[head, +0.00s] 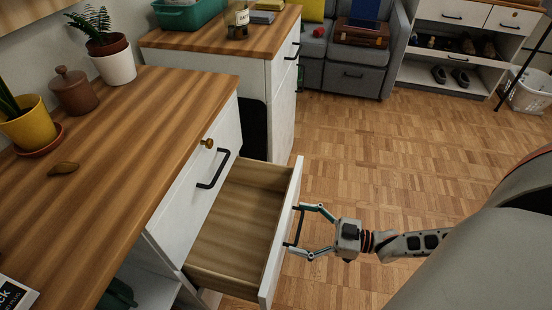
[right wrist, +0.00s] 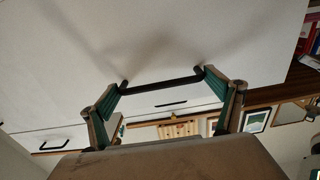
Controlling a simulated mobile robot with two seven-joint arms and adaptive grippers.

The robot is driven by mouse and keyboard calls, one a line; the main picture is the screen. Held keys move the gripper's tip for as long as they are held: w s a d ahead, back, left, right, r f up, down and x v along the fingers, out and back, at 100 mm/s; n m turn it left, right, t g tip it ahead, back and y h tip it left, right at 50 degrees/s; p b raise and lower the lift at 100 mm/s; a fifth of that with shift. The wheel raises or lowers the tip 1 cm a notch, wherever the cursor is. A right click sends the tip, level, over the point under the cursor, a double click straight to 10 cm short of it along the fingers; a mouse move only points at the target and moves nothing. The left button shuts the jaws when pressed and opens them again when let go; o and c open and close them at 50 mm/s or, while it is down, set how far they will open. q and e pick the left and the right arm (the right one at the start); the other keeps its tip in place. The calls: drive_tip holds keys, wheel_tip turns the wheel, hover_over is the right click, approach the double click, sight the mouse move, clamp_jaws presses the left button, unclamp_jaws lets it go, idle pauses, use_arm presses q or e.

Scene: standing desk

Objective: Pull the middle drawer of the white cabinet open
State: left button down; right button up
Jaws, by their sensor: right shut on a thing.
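The white cabinet (head: 172,205) with a wood top stands at the left in the head view. Its middle drawer (head: 236,222), below a shut upper drawer, stands well out, and its wooden inside looks empty. My right gripper (head: 297,229) is at the outer face of the drawer front, its fingers at the two ends of the black bar handle (head: 294,228) and shut on it. In the right wrist view the handle (right wrist: 162,86) spans between the fingertips. My left gripper is not in view.
The shut upper drawer has its own black handle (head: 213,169) above the open drawer. A second cabinet (head: 283,85) stands behind, with a grey armchair (head: 343,80) beyond it. The parquet floor (head: 400,150) to the right of the drawer is clear.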

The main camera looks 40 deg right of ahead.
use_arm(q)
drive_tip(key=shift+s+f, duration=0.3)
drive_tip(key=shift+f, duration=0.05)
use_arm(e)
drive_tip(key=shift+v, duration=1.8)
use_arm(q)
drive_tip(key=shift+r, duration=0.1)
use_arm(e)
drive_tip(key=o, duration=1.4)
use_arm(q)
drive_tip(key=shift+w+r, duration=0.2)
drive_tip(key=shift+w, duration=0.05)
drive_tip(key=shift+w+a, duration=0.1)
use_arm(e)
drive_tip(key=v, duration=1.2)
